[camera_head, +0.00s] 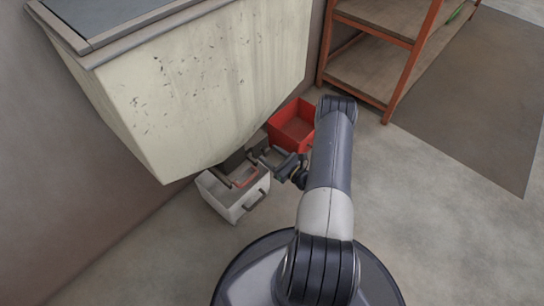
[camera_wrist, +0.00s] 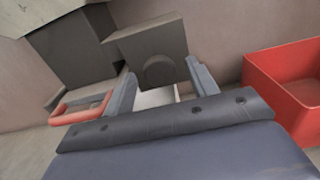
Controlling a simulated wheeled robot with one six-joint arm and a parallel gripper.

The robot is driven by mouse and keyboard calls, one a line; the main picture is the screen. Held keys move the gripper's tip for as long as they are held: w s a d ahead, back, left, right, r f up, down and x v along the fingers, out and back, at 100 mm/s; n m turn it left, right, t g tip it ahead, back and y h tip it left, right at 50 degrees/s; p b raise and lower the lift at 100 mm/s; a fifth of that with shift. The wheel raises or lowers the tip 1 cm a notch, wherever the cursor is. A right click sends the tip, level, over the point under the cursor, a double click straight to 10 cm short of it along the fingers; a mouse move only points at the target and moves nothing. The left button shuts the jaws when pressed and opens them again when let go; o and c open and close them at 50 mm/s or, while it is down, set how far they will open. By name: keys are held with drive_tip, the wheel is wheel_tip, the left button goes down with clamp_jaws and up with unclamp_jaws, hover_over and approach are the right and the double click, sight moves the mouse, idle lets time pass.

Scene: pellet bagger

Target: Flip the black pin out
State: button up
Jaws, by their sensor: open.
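In the wrist view a dark round stub (camera_wrist: 159,70), which looks like the end of the black pin, sits on the face of a dark grey block (camera_wrist: 142,40) under the hopper. My gripper (camera_wrist: 162,80) is open, with one finger on each side of the stub in the picture; I cannot tell whether they touch it. In the head view my gripper (camera_head: 272,160) is low beside the hopper's outlet, and the pin cannot be made out there.
A red handle (camera_wrist: 82,106) is left of my fingers. A white bin (camera_head: 232,202) stands below the hopper (camera_head: 200,85). A red bin (camera_head: 292,127) is behind my gripper, on the right in the wrist view. A rust-coloured shelf (camera_head: 372,78) stands beyond. Floor at right is clear.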

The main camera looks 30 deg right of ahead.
clamp_jaws()
idle(0.6)
